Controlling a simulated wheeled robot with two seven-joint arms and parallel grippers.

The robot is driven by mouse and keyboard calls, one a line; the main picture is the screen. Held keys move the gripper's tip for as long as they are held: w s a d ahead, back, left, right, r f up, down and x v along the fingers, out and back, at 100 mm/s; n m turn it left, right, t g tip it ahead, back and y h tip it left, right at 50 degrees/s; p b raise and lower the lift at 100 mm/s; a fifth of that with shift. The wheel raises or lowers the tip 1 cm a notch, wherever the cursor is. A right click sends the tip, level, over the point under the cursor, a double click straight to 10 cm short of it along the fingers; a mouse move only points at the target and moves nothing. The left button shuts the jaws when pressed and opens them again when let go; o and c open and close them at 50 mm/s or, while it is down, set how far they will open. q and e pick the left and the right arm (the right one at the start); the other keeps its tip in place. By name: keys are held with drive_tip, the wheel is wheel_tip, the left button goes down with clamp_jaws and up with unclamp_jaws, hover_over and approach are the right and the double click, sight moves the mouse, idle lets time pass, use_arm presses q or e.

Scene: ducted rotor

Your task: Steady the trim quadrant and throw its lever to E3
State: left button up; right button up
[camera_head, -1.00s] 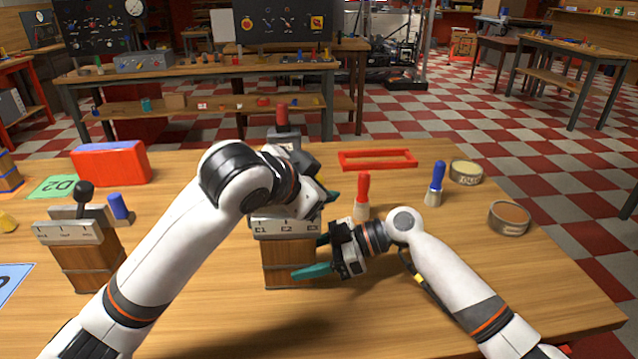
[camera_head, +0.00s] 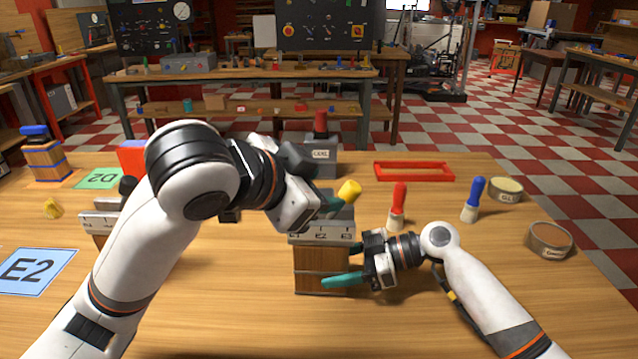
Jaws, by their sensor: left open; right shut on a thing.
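The trim quadrant (camera_head: 322,257) is a wooden block with a grey scale plate marked E1, E2 and E3, upright on the table at the centre. A yellow knob (camera_head: 349,191) shows above its E3 end. The shaft and most of the quadrant's top are hidden by my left gripper, so I cannot tell whether this knob belongs to the lever. My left gripper (camera_head: 327,202) is open above the quadrant, a teal fingertip close to the yellow knob. My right gripper (camera_head: 350,265) is shut on the quadrant's block from the right, one teal finger across its front face.
A second quadrant (camera_head: 98,222) stands at left, partly behind my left arm. A blue E2 card (camera_head: 32,274) and green D2 card (camera_head: 100,179) lie left. Red-handled (camera_head: 398,204) and blue-handled (camera_head: 473,198) brushes, a red frame (camera_head: 414,172) and round tins (camera_head: 550,240) are right.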

idle(0.3)
drive_tip(key=o, duration=1)
